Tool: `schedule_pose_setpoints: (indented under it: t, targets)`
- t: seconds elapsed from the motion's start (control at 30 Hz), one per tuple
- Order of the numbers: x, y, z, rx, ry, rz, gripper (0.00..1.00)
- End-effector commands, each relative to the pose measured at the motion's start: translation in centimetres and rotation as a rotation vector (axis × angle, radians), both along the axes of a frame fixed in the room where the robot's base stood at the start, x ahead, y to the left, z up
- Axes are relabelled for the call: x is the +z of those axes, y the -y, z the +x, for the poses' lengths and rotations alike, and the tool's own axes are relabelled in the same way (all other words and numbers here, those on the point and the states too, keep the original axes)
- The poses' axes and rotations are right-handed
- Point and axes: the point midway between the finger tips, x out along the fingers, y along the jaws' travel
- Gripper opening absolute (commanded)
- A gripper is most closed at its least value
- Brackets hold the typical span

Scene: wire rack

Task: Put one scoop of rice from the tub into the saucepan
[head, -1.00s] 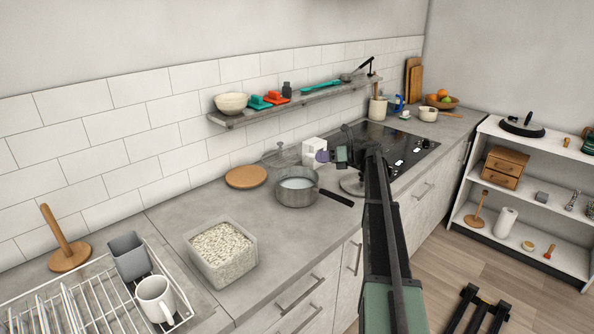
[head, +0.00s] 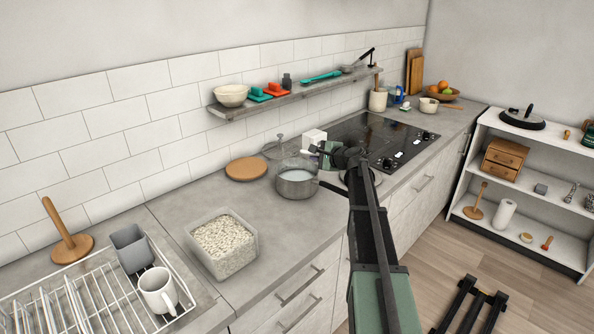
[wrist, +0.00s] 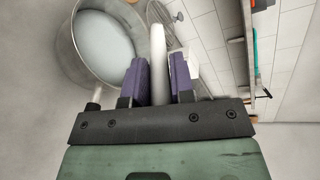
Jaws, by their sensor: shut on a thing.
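The clear tub (head: 232,266) of white rice (head: 224,235) stands on the counter at the front left. The grey saucepan (head: 297,189) sits behind and to its right, with pale, smooth contents; it also shows at the upper left of the wrist view (wrist: 69,62). My gripper (head: 320,151) is at the saucepan's right side, toward the back. In the wrist view its purple pads are shut on a slim white thing (wrist: 157,38), which looks like a handle. I cannot tell what is at its far end or whether it holds rice.
A glass lid (head: 278,149) and a white box (head: 314,136) stand behind the saucepan. A round wooden board (head: 246,169) lies to its left. The wall shelf (head: 300,94) runs above, and the hob (head: 372,140) is to the right. Counter between tub and saucepan is clear.

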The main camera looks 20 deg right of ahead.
Motion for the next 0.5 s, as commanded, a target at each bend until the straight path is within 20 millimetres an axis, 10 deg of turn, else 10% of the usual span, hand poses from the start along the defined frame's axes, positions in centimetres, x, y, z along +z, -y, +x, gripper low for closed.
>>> schedule_pose_setpoints:
  t: [0.5]
  targets:
    - [1.6,-0.4,-0.3,0.000,0.042,-0.065,0.00]
